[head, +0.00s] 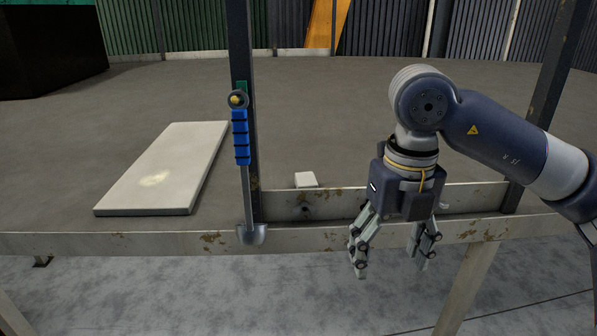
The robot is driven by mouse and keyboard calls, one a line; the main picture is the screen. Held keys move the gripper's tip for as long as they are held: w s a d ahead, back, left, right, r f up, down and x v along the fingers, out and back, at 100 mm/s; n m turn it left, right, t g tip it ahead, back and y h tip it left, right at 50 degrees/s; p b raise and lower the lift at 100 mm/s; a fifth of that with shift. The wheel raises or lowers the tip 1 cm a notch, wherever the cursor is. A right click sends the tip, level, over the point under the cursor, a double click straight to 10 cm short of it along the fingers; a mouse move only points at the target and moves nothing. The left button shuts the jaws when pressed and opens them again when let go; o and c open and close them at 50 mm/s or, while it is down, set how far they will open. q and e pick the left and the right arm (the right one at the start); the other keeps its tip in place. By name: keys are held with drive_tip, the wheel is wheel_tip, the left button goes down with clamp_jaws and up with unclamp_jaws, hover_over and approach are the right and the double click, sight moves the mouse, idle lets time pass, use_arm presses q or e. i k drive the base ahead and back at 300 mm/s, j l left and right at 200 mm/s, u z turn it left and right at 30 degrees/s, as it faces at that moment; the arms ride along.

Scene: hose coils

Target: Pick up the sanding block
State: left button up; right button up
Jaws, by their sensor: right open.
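A small pale block (306,179), which looks like the sanding block, sits just behind the low rail of the rusty white frame. Its lower part is hidden by the rail. My right gripper (391,266) points down in front of the frame, to the right of the block and apart from it. Its fingers are spread with nothing between them. My left gripper is not in view.
A blue-handled scraper-like tool (241,140) hangs upright along a dark post (239,50), left of the block. A flat pale slab (170,165) lies farther left. The rusty front beam (120,242) and low rail (330,205) are obstacles. The grey surface behind is mostly clear.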

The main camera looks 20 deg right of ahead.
sight(303, 180)
drive_tip(key=i, duration=1.35)
